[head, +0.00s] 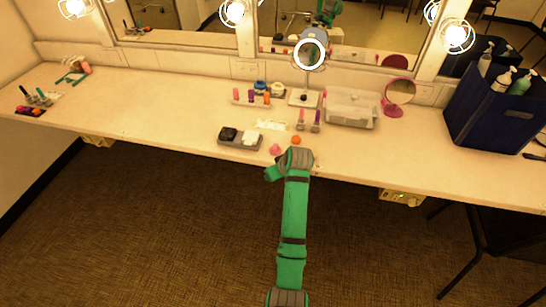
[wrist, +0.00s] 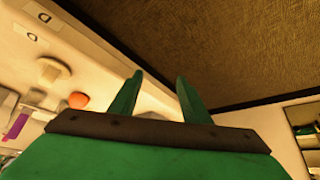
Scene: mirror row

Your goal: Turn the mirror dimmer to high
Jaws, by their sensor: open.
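Two small yellowish boxes hang under the counter's front edge in the head view. The right one (head: 402,197) has small knob-like details and a greenish spot; the left one (head: 97,140) is farther off. Either may be the dimmer; I cannot read markings or a setting. My gripper (head: 270,174) is at the counter's front edge, left of the right box and apart from it. In the wrist view my gripper (wrist: 158,75) has its two green fingers spread with nothing between them.
The long counter (head: 180,105) carries a grey tray (head: 240,146), an orange item (head: 296,140), a lit round mirror (head: 309,54), a clear box (head: 351,108), a pink mirror (head: 400,92) and a dark blue caddy (head: 492,112). A dark chair stands at right. Carpet before the counter is open.

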